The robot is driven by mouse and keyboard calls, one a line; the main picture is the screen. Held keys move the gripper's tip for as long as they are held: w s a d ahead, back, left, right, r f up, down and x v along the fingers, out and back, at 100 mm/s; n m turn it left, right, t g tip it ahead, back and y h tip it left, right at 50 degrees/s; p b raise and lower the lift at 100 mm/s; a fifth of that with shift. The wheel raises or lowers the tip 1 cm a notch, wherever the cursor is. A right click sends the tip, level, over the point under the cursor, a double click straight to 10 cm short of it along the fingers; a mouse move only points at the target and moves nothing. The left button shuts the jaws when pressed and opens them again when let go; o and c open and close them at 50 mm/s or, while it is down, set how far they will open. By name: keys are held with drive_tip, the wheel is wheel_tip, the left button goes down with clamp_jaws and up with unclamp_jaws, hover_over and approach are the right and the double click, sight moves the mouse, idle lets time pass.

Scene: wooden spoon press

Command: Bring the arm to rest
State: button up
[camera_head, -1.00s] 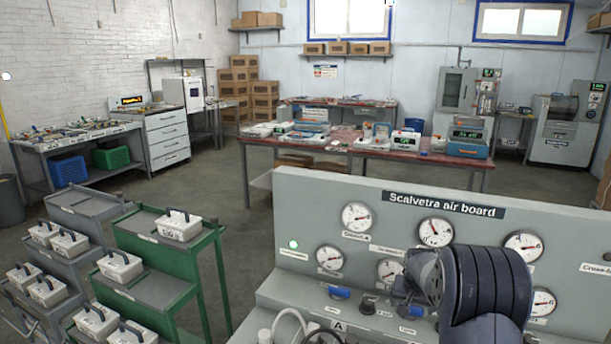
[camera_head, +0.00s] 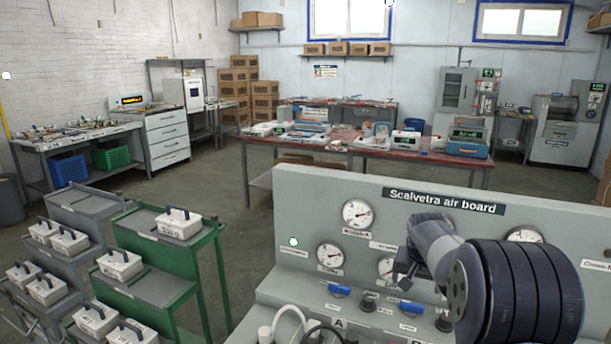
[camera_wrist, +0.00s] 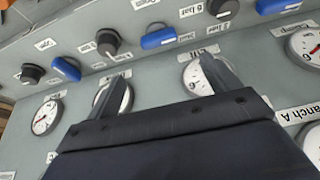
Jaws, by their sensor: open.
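My gripper shows in the wrist view (camera_wrist: 165,88), its two dark fingers spread apart with nothing between them. Behind them is the face of the grey air board (camera_head: 300,205), with gauges, black knobs and blue handles. In the head view my arm is raised in front of the board's right half and hides some gauges.
A green cart (camera_head: 150,273) and a grey cart (camera_head: 75,262) with white handled boxes stand at the left. A red-topped table (camera_head: 340,147) with devices stands behind the board. The floor between carts and table is clear.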

sight(413, 303)
drive_tip(key=p+x, duration=0.1)
drive_tip(key=x, duration=1)
drive_tip(key=shift+s+f, duration=0.1)
drive_tip(key=shift+s, duration=0.05)
drive_tip(key=shift+n, duration=0.3)
drive_tip(key=shift+r+n+y+p, duration=0.2)
drive_tip(key=shift+n+y+p, duration=0.1)
drive_tip(key=shift+n, duration=0.2)
drive_tip(key=shift+d+n+y+p, duration=0.15)
drive_tip(key=shift+n+y, duration=0.3)
drive_tip(key=shift+n, duration=0.7)
drive_tip(key=shift+n+y+p, duration=0.15)
drive_tip(key=shift+n+y, duration=0.3)
drive_tip(key=shift+n, duration=0.7)
wheel_tip(413, 303, up, 9)
drive_tip(key=s+a+m+g+h+b, duration=0.1)
drive_tip(key=s+a+m+b, duration=0.1)
drive_tip(key=m, duration=0.3)
drive_tip(key=shift+s, duration=0.35)
drive_tip(key=shift+a, duration=0.1)
